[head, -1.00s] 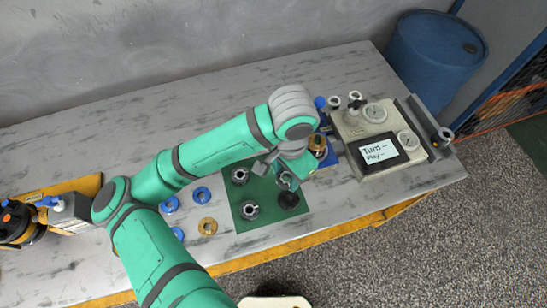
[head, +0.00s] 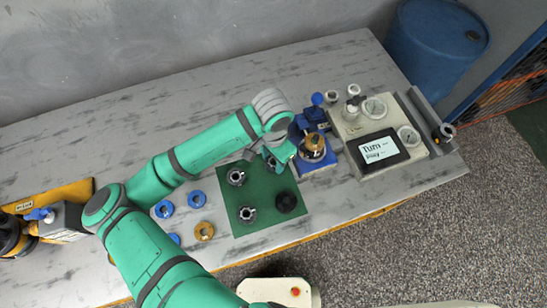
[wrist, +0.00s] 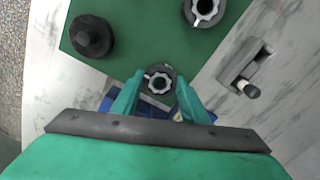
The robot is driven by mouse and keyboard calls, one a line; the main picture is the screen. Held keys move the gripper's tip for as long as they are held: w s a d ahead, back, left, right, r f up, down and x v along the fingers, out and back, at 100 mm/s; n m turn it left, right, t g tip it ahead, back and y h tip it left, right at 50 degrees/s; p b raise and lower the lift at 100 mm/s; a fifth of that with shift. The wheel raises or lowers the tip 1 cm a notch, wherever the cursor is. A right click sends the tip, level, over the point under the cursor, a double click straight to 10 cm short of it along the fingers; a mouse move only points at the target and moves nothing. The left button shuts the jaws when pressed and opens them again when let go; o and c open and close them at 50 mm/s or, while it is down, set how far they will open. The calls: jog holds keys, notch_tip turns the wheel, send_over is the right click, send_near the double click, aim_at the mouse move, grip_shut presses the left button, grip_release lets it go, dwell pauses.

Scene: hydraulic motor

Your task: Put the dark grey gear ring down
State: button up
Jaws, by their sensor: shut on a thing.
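My gripper (head: 276,161) is over the back right corner of the green mat (head: 262,217). In the wrist view my gripper (wrist: 158,84) is shut on a dark grey gear ring (wrist: 160,77), with one finger on each side of it. The ring's toothed bore faces the camera. I cannot tell whether it touches the mat. Two other dark grey gear rings stand on the mat, one at the back left (head: 236,177) and one at the front left (head: 247,214). A black round part (head: 286,201) is at the mat's front right.
A blue fixture (head: 320,168) with a brass-coloured part stands just right of my gripper. The panel with gauges (head: 378,150) is farther right. Blue rings (head: 196,199) and a brass ring (head: 204,231) lie left of the mat. A grey clamp-like part (wrist: 247,68) shows in the wrist view.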

jog(key=shift+f, duration=0.4)
jog(key=shift+s, duration=0.2)
jog(key=shift+f, duration=0.1)
jog(key=o, duration=1.3)
jog(key=shift+f, duration=0.1)
notch_tip(320, 180, up, 12)
jog(key=shift+r, duration=0.2)
